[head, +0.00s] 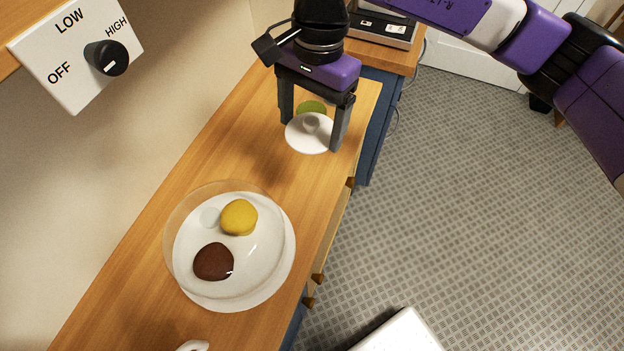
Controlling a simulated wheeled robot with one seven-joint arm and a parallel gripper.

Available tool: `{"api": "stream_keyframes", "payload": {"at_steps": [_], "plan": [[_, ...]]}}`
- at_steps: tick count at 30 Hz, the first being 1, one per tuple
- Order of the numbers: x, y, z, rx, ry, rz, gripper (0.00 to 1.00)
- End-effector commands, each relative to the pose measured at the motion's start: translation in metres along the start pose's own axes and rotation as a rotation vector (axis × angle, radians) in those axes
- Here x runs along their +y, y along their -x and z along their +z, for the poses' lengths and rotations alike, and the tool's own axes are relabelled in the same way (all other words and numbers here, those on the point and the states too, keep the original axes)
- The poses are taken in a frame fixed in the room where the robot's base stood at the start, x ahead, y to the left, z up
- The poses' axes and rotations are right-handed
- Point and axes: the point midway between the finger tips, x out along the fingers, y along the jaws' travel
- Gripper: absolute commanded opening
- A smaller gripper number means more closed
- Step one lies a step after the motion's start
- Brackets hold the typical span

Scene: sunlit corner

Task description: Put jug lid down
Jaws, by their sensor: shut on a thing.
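The jug lid (298,139) is a white round disc with a small knob in its middle. It is at the far end of the wooden counter, between the two dark fingers of my gripper (314,128). The fingers are wide apart and shut on the lid across its width. My gripper points down from above. I cannot tell whether the lid touches the counter or hangs just above it. No jug is clearly in view.
A green round thing (312,106) lies just behind the lid. A white plate (264,298) with a yellow item (239,217) and a brown item (214,262) under a clear dome is nearer on the counter (150,290). A knob panel (75,60) is on the left wall.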

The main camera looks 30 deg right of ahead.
Motion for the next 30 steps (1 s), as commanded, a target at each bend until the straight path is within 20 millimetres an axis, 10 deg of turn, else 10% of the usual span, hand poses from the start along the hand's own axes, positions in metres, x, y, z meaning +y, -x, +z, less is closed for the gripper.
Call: {"api": "stream_keyframes", "payload": {"at_steps": [15,30], "plan": [[0.001,-0.117,-0.013,-0.006,-0.003,0.003,0.42],[0.001,-0.177,-0.021,-0.004,-0.003,0.002,0.42]]}}
